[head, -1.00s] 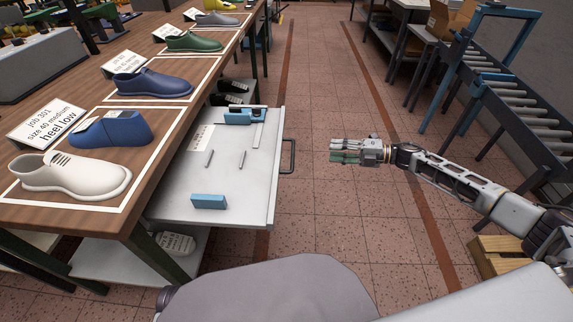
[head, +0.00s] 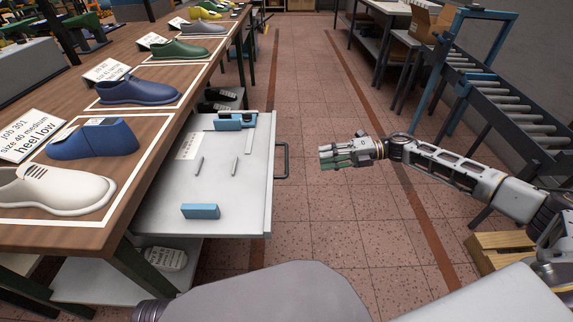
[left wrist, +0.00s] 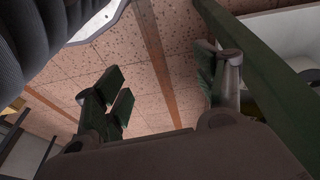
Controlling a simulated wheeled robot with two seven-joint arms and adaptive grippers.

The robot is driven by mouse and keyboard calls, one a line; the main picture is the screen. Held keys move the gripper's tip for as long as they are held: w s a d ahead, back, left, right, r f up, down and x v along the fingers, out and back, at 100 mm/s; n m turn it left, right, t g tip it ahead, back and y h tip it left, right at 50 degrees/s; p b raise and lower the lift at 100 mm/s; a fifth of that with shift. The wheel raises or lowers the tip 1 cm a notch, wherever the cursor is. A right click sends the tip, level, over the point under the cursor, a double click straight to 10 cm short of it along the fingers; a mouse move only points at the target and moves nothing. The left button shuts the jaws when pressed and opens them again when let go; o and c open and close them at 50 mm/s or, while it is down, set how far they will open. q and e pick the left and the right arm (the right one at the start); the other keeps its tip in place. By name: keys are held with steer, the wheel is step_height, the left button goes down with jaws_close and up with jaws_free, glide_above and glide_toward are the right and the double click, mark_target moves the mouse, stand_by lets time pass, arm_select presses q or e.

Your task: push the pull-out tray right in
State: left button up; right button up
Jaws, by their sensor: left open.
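The pull-out tray (head: 225,185) is a pale grey drawer standing well out from under the wooden table, on its right side. Its dark handle (head: 286,160) is on the right edge. On the tray lie a blue block (head: 200,211), two thin grey pins, a paper label and a blue tool with a metal bar (head: 235,122). My right gripper (head: 328,157) is in the air to the right of the handle, apart from it; its finger gap is unclear. My left gripper (left wrist: 160,88) shows only in the left wrist view, open and empty above the floor.
The wooden table (head: 130,185) carries shoes and cards in white outlined fields. A lower shelf (head: 120,280) holds a white shoe-like object. A roller conveyor (head: 505,105) and a wooden pallet (head: 500,248) stand at the right. The tiled aisle between is clear.

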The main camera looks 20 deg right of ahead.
mark_target(287, 163)
steer(key=b+x, duration=0.1)
steer(key=x, duration=1.2)
steer(key=shift+w+a+b, duration=0.1)
steer(key=shift+a+b, duration=0.1)
steer(key=shift+b, duration=0.2)
arm_select(q)
steer(key=r, duration=0.2)
steer(key=shift+d+r+t, duration=0.25)
steer(key=shift+r+t, duration=0.05)
arm_select(e)
jaws_close()
